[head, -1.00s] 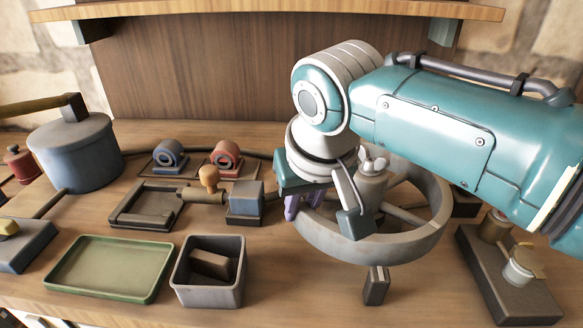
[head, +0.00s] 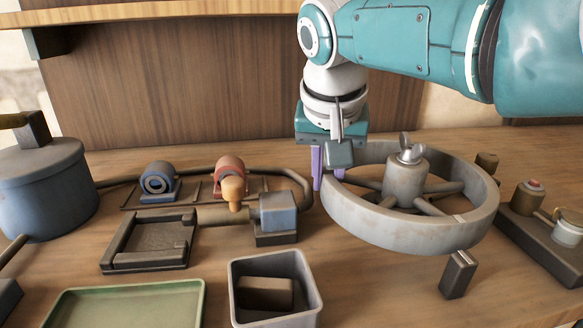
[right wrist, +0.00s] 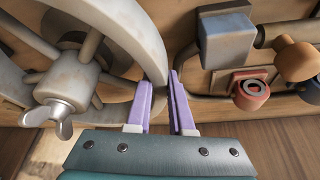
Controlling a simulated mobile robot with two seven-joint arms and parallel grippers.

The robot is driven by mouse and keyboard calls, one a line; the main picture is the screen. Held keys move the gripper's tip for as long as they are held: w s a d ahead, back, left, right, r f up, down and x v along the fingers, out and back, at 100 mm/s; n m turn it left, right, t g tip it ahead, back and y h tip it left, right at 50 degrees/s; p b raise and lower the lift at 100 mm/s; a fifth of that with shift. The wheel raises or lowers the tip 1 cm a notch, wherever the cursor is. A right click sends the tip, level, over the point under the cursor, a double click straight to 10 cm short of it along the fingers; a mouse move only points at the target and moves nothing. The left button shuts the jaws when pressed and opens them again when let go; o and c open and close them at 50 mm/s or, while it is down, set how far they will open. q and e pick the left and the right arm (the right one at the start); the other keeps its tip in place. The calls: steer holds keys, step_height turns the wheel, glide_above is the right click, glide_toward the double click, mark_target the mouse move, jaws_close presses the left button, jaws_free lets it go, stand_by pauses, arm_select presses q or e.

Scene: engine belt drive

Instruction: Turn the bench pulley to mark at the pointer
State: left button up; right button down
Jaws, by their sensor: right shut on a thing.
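The bench pulley (head: 365,224) is a large grey spoked wheel lying flat, with a hub and wing nut (head: 411,150) at its centre. A pale mark (head: 460,218) shows on its front right rim. The pointer (head: 458,275), a small dark block with a white line on top, stands just in front, close below the mark in the picture. My right gripper (head: 328,178) is at the pulley's left rim. In the right wrist view its purple fingers (right wrist: 161,95) are shut on the rim (right wrist: 140,42). My left gripper is not in view.
Left of the pulley are a blue block (head: 278,212) with an orange-knobbed handle, a red roller (head: 229,170) and a blue roller (head: 158,182). A grey bin (head: 240,315) and green tray (head: 60,312) are in front. A dark block with canisters (head: 520,228) stands right.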

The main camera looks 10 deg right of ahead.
stand_by(0.4)
steer(key=c, duration=0.8)
jaws_free()
steer(key=p+v, duration=0.5)
steer(key=shift+w+r, duration=0.1)
steer(key=p+v, duration=0.1)
steer(key=v, duration=0.3)
steer(key=shift+s+r, duration=0.25)
steer(key=shift+r, duration=0.05)
